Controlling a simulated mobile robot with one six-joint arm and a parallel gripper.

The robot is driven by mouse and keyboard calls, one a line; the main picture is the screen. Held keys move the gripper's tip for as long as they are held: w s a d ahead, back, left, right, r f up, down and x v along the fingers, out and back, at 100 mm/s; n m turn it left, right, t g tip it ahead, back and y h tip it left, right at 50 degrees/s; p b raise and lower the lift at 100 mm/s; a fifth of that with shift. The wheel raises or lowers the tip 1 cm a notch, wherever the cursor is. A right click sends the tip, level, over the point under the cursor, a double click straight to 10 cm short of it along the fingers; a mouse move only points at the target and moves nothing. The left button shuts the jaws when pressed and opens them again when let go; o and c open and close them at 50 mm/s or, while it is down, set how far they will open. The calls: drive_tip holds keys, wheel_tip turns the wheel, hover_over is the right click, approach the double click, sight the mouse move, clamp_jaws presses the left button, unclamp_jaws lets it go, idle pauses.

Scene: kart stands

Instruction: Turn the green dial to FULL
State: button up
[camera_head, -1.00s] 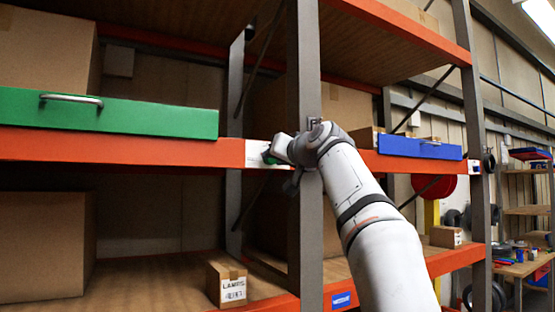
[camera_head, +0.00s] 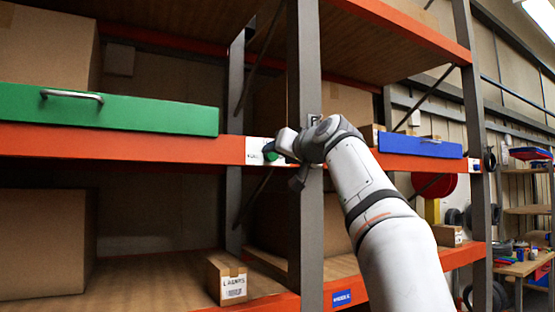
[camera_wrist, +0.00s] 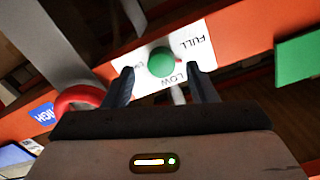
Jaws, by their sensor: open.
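The green dial (camera_wrist: 162,62) sits on a white label plate (camera_wrist: 203,51) on the orange shelf beam. In the wrist view the words FULL and LOW show on the plate, and a third marking at the left is partly hidden. My gripper (camera_wrist: 160,82) is open, with one dark finger on each side of the dial. I cannot tell whether the fingers touch it. In the head view the dial (camera_head: 271,152) shows just left of my gripper (camera_head: 279,148). The dial's pointer direction is not clear.
A grey upright post (camera_head: 306,220) stands right beside my wrist. A green drawer (camera_head: 150,115) with a metal handle is at the left, a blue drawer (camera_head: 420,147) at the right. A labelled carton (camera_head: 228,281) sits on the lower shelf.

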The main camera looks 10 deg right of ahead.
drive_tip(key=b+v, duration=0.1)
drive_tip(key=v, duration=0.5)
drive_tip(key=shift+b, duration=0.3)
drive_tip(key=s+a+f+g+h, duration=0.1)
drive_tip(key=s+f+g, duration=0.2)
drive_tip(key=f, duration=0.8)
drive_tip(key=s+a+f+g+h, duration=0.1)
drive_tip(key=s+f+g, duration=0.1)
drive_tip(key=f, duration=0.8)
drive_tip(key=s+a+f+g+h, duration=0.1)
drive_tip(key=s+f+g, duration=0.2)
drive_tip(key=f, duration=0.8)
drive_tip(key=s+f+g+h, duration=0.1)
drive_tip(key=s+f+g, duration=0.2)
drive_tip(key=s+f, duration=0.7)
drive_tip(key=s+f+g+h, duration=0.1)
drive_tip(key=s+f+g, duration=0.2)
drive_tip(key=s+f, duration=0.8)
wheel_tip(320, 180, down, 6)
drive_tip(key=shift+s+d+n, duration=0.2)
drive_tip(key=shift+d+n, duration=0.1)
drive_tip(key=shift+d, duration=0.05)
